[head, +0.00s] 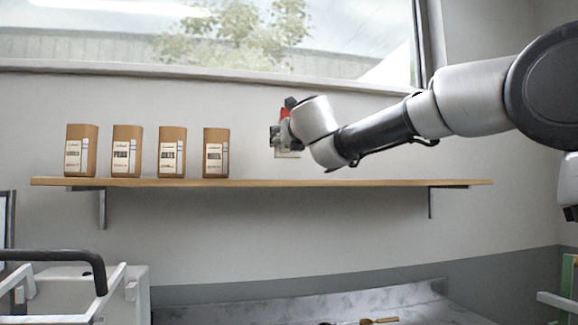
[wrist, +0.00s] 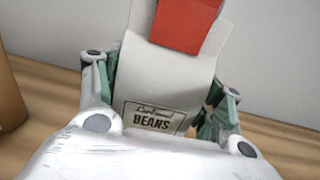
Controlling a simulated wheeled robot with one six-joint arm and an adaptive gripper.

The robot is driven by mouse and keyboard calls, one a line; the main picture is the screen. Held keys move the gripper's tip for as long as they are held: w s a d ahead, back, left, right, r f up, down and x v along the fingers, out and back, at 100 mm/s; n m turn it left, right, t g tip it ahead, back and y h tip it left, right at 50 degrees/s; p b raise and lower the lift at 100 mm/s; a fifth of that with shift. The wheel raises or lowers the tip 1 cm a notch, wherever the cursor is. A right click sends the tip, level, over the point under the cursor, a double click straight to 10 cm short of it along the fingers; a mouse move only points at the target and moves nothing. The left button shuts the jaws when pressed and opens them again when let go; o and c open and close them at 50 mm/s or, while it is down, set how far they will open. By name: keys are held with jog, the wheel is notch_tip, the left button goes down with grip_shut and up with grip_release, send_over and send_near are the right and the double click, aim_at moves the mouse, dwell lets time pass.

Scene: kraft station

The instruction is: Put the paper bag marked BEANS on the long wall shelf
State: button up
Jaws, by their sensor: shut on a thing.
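The paper bag marked BEANS (wrist: 168,72) is white with a red top part, and its label faces the wrist camera. My gripper (wrist: 160,98) is shut on it, with a finger at each side. In the head view my gripper (head: 276,136) is over the right half of the long wall shelf (head: 340,183), a wooden board on brackets. The bag (head: 289,153) is mostly hidden behind my wrist there; its lower edge appears above the board with a small gap.
Several brown labelled bags stand in a row on the shelf's left half; the nearest to my gripper is the rightmost one (head: 216,153). The board is clear to the right of my gripper. A window (head: 230,40) is above. A marble-look counter (head: 290,310) lies below.

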jog(key=shift+f, duration=3)
jog(key=shift+f, duration=0.1)
jog(key=o, duration=1.2)
jog(key=shift+s, duration=0.2)
jog(key=v, duration=1.1)
jog(key=shift+s+d, duration=0.15)
jog(key=shift+s, duration=0.2)
jog(key=shift+d, duration=0.1)
